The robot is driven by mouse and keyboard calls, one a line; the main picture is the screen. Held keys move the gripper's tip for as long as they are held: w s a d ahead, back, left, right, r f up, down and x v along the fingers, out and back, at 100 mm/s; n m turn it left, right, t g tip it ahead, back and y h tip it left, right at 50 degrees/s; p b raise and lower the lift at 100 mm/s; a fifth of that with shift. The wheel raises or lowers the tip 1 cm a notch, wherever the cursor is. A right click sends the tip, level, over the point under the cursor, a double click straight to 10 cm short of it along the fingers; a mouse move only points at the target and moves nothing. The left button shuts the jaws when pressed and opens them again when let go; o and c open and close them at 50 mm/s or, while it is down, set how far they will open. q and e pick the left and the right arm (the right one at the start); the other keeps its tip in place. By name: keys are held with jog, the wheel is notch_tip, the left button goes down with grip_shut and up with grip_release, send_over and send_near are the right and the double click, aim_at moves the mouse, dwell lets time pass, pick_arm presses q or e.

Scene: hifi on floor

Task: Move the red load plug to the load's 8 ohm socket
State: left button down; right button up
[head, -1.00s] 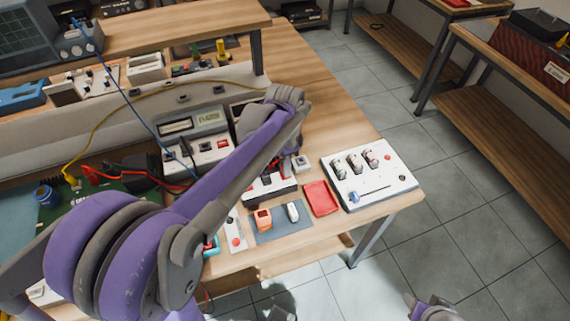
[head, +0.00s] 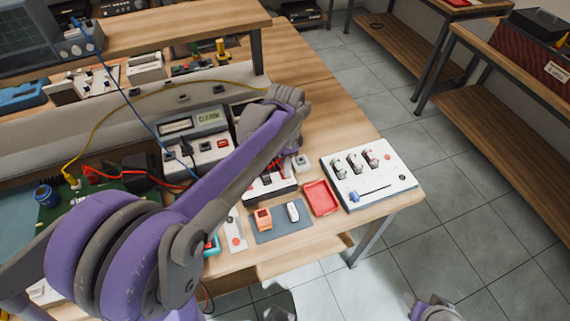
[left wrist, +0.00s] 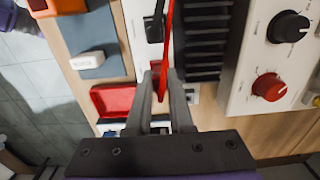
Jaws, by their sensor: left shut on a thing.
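My left gripper (head: 279,166) is over the load, a white and black box (head: 262,194) near the table's front edge. In the left wrist view its fingers (left wrist: 167,78) are shut on the red load plug (left wrist: 163,88), whose red cable runs up the picture. The load's white face (left wrist: 135,22) and black fins (left wrist: 204,45) lie just beyond the fingertips. A black plug (left wrist: 154,28) sits on that face. The socket labels are not readable, and I cannot tell whether the red plug's tip is in a socket. My right gripper (head: 435,310) shows only partly at the bottom edge.
A red tray (head: 320,198) and a white panel with knobs and a slider (head: 378,187) stand right of the load. A grey mat (head: 278,227) with small orange and white items lies in front. A meter (head: 196,122) and cables are behind left. Bare wood lies behind the panel.

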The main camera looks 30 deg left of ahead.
dwell(0.3)
pick_arm(q)
jog(key=c, duration=0.7)
grip_release()
jog(key=shift+r+p, duration=2.1)
jog(key=shift+r, duration=5.8)
